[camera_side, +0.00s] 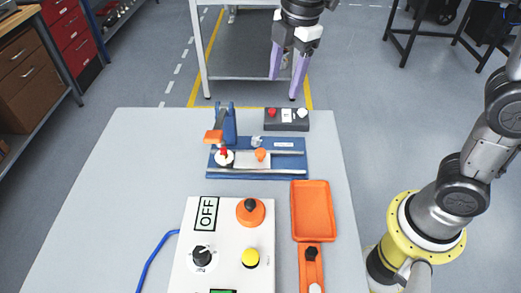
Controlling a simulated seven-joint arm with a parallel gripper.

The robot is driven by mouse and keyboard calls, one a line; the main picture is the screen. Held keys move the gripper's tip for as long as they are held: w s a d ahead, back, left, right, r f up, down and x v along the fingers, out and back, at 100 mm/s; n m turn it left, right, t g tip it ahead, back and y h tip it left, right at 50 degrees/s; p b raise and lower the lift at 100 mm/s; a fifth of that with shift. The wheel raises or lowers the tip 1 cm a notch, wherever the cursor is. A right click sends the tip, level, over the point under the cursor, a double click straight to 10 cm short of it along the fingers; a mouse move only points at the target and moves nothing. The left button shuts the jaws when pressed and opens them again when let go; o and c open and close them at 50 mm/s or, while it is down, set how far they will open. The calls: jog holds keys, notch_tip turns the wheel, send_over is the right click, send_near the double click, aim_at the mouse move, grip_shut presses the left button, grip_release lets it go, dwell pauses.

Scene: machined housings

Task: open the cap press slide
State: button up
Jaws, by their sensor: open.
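The cap press (292,164) is a blue base with pale rails and a blue upright (229,125) carrying an orange piece (213,136). Its slide (244,161) looks like a pale plate between the rails with an orange knob (260,154) on top. The slide sits toward the left, against or near a round white part with a red top (224,156) by the upright. I cannot tell exactly how far it is along its rails. My gripper (283,88) has lilac fingers spread apart. It is empty and appears above and behind the press, apart from it.
A dark box (286,126) with red and white buttons stands behind the press. An orange tray (313,210) lies front right. A white control box (229,231) with an OFF label, black knobs and a yellow button stands in front. The table's left side (130,170) is clear.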

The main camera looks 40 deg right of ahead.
jog(key=n+g, duration=0.1)
jog(key=g, duration=0.1)
send_over(260, 151)
notch_tip(260, 151, down, 6)
notch_tip(260, 151, down, 14)
jog(key=shift+f, duration=0.1)
grip_shut()
dwell(0.3)
dwell(1.1)
